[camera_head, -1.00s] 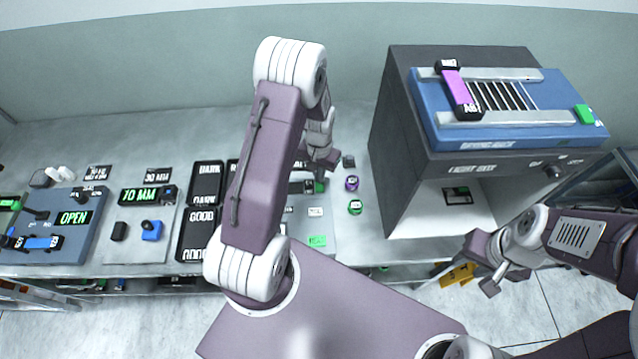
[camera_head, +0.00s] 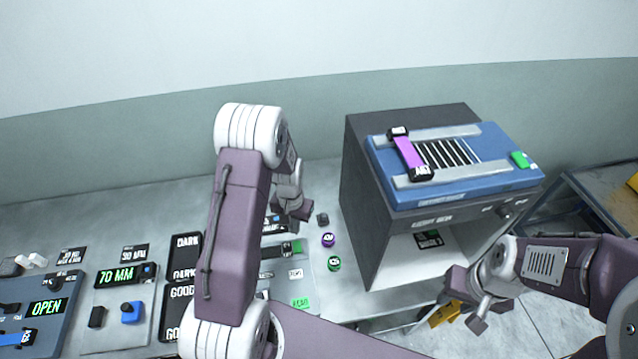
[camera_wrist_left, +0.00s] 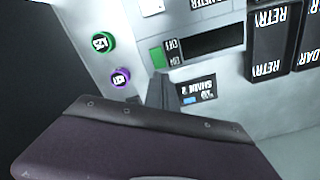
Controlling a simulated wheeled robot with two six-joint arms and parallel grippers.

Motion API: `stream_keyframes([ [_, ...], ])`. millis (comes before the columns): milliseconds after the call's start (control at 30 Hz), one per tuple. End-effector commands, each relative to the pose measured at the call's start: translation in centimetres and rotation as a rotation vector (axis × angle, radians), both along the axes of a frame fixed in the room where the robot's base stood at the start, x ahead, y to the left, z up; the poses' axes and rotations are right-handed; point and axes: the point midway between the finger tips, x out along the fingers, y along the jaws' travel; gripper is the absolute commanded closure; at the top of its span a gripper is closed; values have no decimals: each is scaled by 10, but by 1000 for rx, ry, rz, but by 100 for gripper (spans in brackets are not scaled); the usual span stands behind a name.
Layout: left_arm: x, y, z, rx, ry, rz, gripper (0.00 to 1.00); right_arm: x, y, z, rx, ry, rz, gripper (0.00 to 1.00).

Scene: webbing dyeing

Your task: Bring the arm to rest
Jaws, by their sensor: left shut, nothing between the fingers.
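My left gripper (camera_head: 294,216) is shut and empty. In the head view it hangs over the bench at the right part of the control panels, partly hidden by my left arm. In the left wrist view its dark body fills the lower part, near a panel with a green switch (camera_wrist_left: 158,57), a green button (camera_wrist_left: 103,42) and a purple button (camera_wrist_left: 121,77). My right gripper (camera_head: 466,304) is at the lower right in front of the grey box, apart from it.
A grey box (camera_head: 362,190) with a blue top (camera_head: 450,187) carries a purple-black strip (camera_head: 408,155). Panels with a 70 MM display (camera_head: 116,275), an OPEN display (camera_head: 46,307) and dark label blocks (camera_head: 187,256) lie at the left. A dark-framed glass case (camera_head: 565,205) stands at the right.

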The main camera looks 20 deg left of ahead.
Motion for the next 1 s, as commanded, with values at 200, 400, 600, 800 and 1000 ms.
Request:
stream_keyframes([
  [200, 8, -5, -4, 5, -26, -18, 100, 0, 0, -14, 0, 0, 0, 64],
  [400, 10, -44, 35, 20, -190, -109, 100, 0, 0, -68, 0, 0, 0, 64],
  [600, -77, -75, 44, -5, -200, -100, 100, 0, 0, -98, 0, 0, 0, 64],
  [800, -129, -75, 34, -15, -102, -24, 100, 0, 0, -91, 0, 0, 0, 64],
  [1000, -128, -75, 35, -17, -102, -2, 100, 0, 0, -91, 0, 0, 0, 64],
])
